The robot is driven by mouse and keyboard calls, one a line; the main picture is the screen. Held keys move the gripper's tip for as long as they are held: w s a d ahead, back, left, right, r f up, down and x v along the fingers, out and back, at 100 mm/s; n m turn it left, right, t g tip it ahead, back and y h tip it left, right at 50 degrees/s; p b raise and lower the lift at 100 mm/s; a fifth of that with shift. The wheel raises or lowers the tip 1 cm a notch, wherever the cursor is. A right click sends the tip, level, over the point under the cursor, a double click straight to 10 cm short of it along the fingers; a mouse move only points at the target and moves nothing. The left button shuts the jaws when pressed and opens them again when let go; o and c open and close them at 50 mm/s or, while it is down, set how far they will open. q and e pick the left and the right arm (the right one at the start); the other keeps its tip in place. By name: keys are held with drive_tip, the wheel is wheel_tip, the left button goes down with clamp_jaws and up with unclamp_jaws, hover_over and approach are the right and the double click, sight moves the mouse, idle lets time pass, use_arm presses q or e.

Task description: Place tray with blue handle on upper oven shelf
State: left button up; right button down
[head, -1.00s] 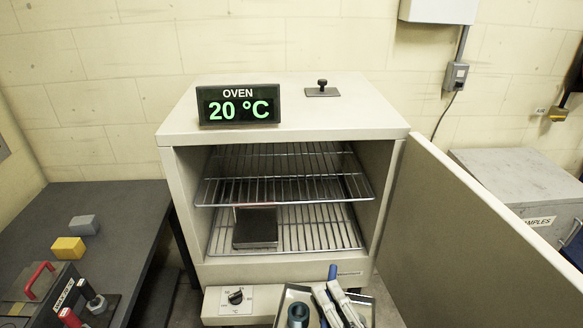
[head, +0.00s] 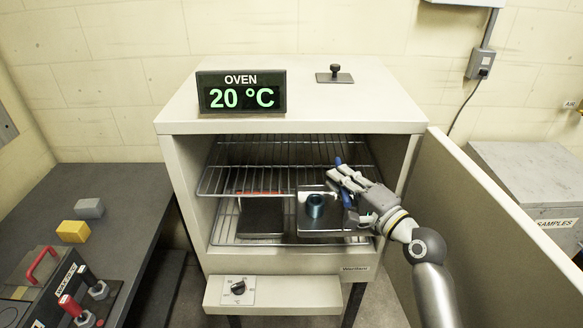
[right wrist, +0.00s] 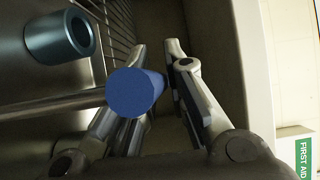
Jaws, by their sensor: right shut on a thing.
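The tray (head: 332,224) with a teal ring-shaped part (head: 316,206) on it is at the oven's open front, on the right side. Its blue handle (head: 345,197) is between the fingers of my right gripper (head: 345,178), which is shut on it. In the right wrist view the round blue handle end (right wrist: 135,92) sits between the fingers, with the teal part (right wrist: 60,37) on the tray. The upper oven shelf (head: 262,180) is a wire rack. The tray overlaps it in view; I cannot tell whether they touch. My left gripper is not in view.
Another dark tray (head: 262,218) with a red edge stands on the lower wire rack, left of the held tray. The oven door (head: 490,240) is open on the right, close to my right arm. The left part of the upper shelf is clear.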

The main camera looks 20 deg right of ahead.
use_arm(q)
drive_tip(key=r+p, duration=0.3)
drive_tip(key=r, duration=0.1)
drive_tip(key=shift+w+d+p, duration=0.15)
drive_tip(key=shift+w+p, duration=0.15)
drive_tip(key=shift+p, duration=0.1)
use_arm(e)
drive_tip(key=d+x, duration=0.2)
drive_tip(key=x, duration=1.7)
drive_tip(key=shift+w+f, duration=0.4)
drive_tip(key=shift+f, duration=0.05)
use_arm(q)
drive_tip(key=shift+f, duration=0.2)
use_arm(e)
drive_tip(key=shift+s+f, duration=0.1)
drive_tip(key=c, duration=1.8)
unclamp_jaws()
drive_tip(key=shift+f, duration=0.25)
drive_tip(key=o, duration=0.3)
drive_tip(key=shift+s, duration=0.1)
drive_tip(key=shift+o, duration=0.2)
